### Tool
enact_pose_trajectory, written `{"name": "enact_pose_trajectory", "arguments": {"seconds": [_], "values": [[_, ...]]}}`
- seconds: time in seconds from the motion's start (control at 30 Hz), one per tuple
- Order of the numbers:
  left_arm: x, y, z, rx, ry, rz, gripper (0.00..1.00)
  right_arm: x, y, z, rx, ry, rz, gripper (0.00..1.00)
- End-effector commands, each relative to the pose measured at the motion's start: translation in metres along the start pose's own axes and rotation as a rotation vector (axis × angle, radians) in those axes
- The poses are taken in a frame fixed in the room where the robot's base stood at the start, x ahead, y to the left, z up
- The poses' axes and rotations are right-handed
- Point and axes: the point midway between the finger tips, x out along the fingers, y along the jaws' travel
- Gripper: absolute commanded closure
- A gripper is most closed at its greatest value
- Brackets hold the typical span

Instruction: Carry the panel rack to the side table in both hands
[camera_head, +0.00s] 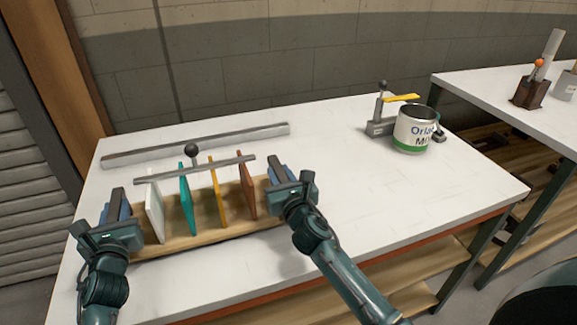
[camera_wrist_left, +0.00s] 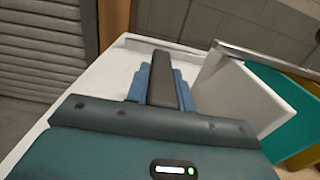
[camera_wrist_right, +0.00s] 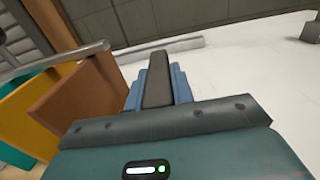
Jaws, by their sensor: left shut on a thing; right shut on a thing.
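The panel rack has a wooden base (camera_head: 190,235) with upright panels: white (camera_head: 155,212), teal (camera_head: 186,200), yellow (camera_head: 217,195) and brown (camera_head: 247,188). A grey bar with a black knob runs over the panels. My left gripper (camera_head: 116,205) is shut on the rack's left end, and my right gripper (camera_head: 281,174) is shut on its right end. The gripped parts are hidden by the fingers. The white panel shows in the left wrist view (camera_wrist_left: 235,95), the brown panel in the right wrist view (camera_wrist_right: 85,100). I cannot tell whether the base touches the white worktable (camera_head: 340,130).
A second white-topped table (camera_head: 480,85) stands at the right, past a gap, with an orange-knobbed block (camera_head: 530,92) on it. A paint can (camera_head: 415,130) and a yellow-handled clamp (camera_head: 382,115) stand at the worktable's right. A grey rail (camera_head: 200,145) lies behind the rack.

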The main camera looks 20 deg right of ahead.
Motion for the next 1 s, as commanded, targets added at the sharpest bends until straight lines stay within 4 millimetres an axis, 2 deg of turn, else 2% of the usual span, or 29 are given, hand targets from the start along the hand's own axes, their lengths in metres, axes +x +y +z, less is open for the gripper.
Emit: {"name": "enact_pose_trajectory", "arguments": {"seconds": [0.23,0.27,0.5,0.8,0.87,1.0], "values": [[0.001,0.003,-0.016,0.002,-0.003,0.007,1.00,0.001,-0.003,-0.017,-0.002,-0.003,-0.005,1.00],[0.001,0.004,-0.016,0.002,0.001,0.007,0.75,0.000,-0.003,-0.016,-0.002,0.001,-0.006,0.75],[0.000,0.002,-0.015,0.001,0.001,0.004,0.55,0.000,-0.001,-0.015,-0.001,0.001,-0.003,0.55],[-0.003,0.001,-0.015,0.001,0.001,0.001,0.55,0.000,0.000,-0.015,0.000,0.000,-0.001,0.55],[-0.008,0.001,-0.015,0.001,0.000,0.001,0.55,0.000,0.000,-0.015,0.000,0.000,-0.001,0.55],[-0.031,0.001,-0.016,0.002,0.002,0.000,0.55,0.000,0.000,-0.014,0.000,0.000,0.000,0.55]]}}
